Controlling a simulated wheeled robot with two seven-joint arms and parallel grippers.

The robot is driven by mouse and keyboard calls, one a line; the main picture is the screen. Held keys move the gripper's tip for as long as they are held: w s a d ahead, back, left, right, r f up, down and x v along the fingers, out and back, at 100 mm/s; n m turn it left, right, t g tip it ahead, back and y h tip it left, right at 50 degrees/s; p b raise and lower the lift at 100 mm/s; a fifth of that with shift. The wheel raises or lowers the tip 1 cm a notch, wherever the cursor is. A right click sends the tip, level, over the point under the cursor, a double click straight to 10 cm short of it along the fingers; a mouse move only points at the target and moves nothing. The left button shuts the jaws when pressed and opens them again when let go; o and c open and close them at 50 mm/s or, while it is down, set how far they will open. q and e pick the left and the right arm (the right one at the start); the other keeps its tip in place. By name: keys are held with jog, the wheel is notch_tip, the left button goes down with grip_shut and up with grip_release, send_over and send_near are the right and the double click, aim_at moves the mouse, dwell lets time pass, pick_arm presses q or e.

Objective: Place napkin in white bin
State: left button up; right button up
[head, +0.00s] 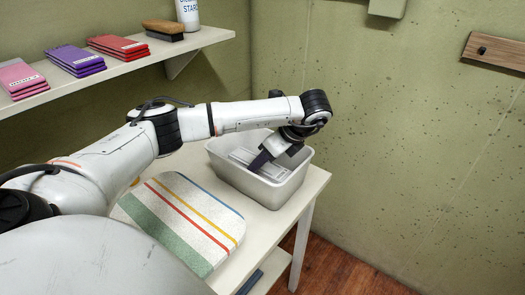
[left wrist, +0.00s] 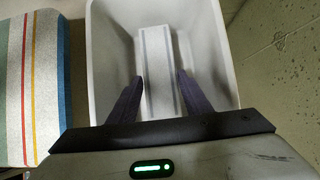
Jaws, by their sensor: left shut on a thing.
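The white bin (head: 238,180) stands on the cream table near its far right corner; its inside fills the middle of the left wrist view (left wrist: 106,62). The napkin (left wrist: 158,62), white with grey stripes along its long edges, is folded into a long strip and lies within the bin's walls. It also shows inside the bin in the head view (head: 243,156). My left gripper (head: 257,164) reaches down into the bin from above. Its two dark fingers (left wrist: 160,88) are shut on the napkin from both long sides. I cannot tell whether the napkin touches the bin floor.
A striped cushion-like pad (head: 185,215) lies on the table (head: 262,222) just in front of the bin. A wall shelf (head: 130,72) holds folded cloth stacks (head: 118,46), a brush (head: 163,29) and a starch container (head: 188,14). The right wall is close beyond the table.

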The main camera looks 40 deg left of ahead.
aim_at(267, 167)
pick_arm(q)
notch_tip(267, 167, down, 4)
jog(key=shift+f, duration=0.1)
jog(key=o, duration=1)
jog(key=shift+o, duration=0.2)
jog(key=v, duration=0.8)
jog(key=shift+w, duration=0.1)
jog(key=p+v, duration=0.1)
jog(key=v, duration=0.2)
jog(key=shift+a, duration=0.15)
jog(key=shift+d+r+p, duration=0.3)
jog(key=shift+d+r, duration=0.1)
jog(key=shift+r, duration=0.15)
jog(key=shift+f, duration=0.1)
